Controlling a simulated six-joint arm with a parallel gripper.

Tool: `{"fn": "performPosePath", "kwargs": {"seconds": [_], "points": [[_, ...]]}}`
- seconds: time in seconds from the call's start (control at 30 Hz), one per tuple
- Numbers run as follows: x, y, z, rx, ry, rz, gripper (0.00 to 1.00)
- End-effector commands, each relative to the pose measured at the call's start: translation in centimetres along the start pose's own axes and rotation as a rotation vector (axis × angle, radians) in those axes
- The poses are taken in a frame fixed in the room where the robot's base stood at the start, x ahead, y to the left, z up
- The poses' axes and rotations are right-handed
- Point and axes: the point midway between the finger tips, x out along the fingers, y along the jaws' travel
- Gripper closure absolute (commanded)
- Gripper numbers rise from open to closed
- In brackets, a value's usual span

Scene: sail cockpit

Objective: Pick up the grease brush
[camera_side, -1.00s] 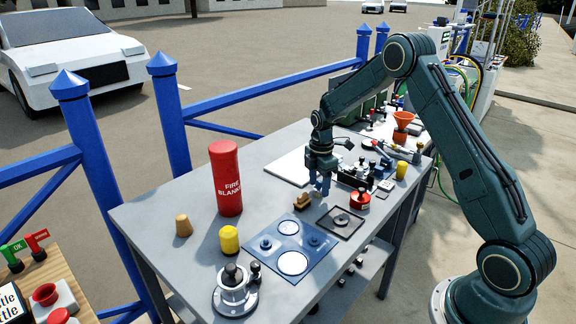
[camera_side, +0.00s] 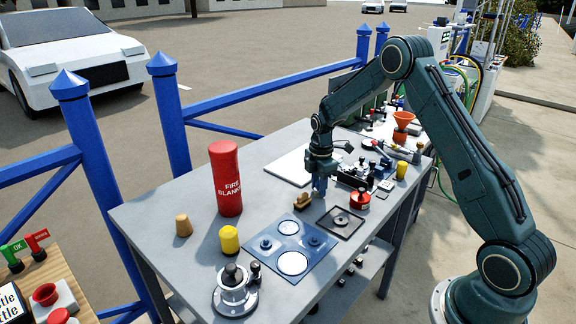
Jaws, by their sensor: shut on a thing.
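The grease brush (camera_side: 302,201) appears as a small brown, wooden-looking piece on the grey workbench, just left of the dark-edged square tray. My gripper (camera_side: 320,190) points straight down at bench height, right beside the brown piece on its right. Its blue-grey fingers are close together and shut on the brush. The part between the fingers is hidden and too small to make out. The brush still appears to rest at bench level.
A red fire blanket cylinder (camera_side: 226,178) stands to the left. A blue plate (camera_side: 291,246) with round parts lies in front, and a square tray (camera_side: 340,222) and red tin (camera_side: 360,199) sit at the right. A winch (camera_side: 235,290) stands near the front edge.

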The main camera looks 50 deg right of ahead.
Motion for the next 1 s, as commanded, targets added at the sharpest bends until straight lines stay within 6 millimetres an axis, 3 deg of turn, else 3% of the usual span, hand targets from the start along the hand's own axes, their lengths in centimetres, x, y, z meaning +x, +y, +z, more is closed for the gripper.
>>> {"fn": "performPosePath", "kwargs": {"seconds": [0.33,0.57,1.0], "points": [[-0.3,0.0,0.0,0.000,0.000,0.001,0.94],[-2.3,0.1,0.0,0.000,0.000,0.003,0.94],[-10.7,0.1,0.0,0.000,0.000,0.005,0.94]]}}
